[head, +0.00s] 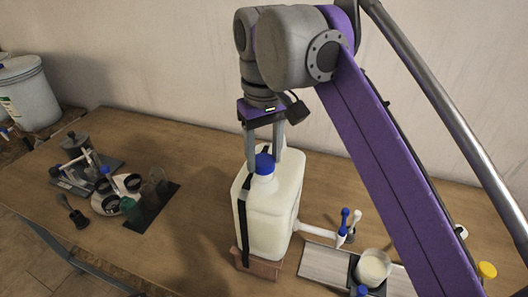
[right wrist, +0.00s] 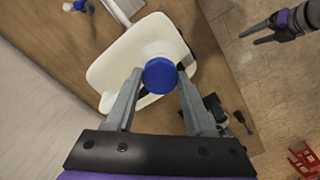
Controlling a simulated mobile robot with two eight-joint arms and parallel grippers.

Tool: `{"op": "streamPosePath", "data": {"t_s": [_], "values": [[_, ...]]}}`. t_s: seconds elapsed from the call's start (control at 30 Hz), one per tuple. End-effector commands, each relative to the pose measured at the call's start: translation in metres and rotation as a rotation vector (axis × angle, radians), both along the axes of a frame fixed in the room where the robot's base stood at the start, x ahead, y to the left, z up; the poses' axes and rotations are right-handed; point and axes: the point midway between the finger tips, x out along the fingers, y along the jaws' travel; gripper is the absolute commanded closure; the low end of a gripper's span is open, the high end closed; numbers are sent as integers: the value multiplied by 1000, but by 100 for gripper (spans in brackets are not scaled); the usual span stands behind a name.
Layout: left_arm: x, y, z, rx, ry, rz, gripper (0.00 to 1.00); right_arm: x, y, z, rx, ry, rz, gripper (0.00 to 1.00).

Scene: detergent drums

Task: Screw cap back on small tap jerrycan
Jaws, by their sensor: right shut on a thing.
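The small tap jerrycan (head: 270,215) is a white, squarish can with a dark strap. It stands upright on a brown block (head: 258,265) with its white tap (head: 318,231) pointing right. The blue cap (head: 264,164) sits at the jerrycan's neck on top; it also shows in the right wrist view (right wrist: 160,75). My right gripper (head: 264,152) points down from above and is shut on the blue cap, one finger on each side. Whether the threads are engaged is hidden. My left gripper (right wrist: 247,37) shows in the right wrist view, away from the jerrycan, its fingers apart and empty.
A cup of white stuff (head: 373,268) stands right of the jerrycan on a pale board (head: 325,265), near blue and white brushes (head: 345,225). Glasses and tools on a dark mat (head: 152,205) lie left. A white drum (head: 28,95) stands far left. The wall is close behind.

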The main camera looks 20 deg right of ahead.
Motion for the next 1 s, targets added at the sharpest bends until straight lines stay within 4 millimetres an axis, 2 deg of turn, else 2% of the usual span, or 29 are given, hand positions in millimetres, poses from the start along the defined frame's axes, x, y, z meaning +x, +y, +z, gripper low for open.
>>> {"op": "streamPosePath", "data": {"t_s": [1.0], "values": [[-3,0,-4,0,5,0,34,0,0,-10,0,0,0,100]]}}
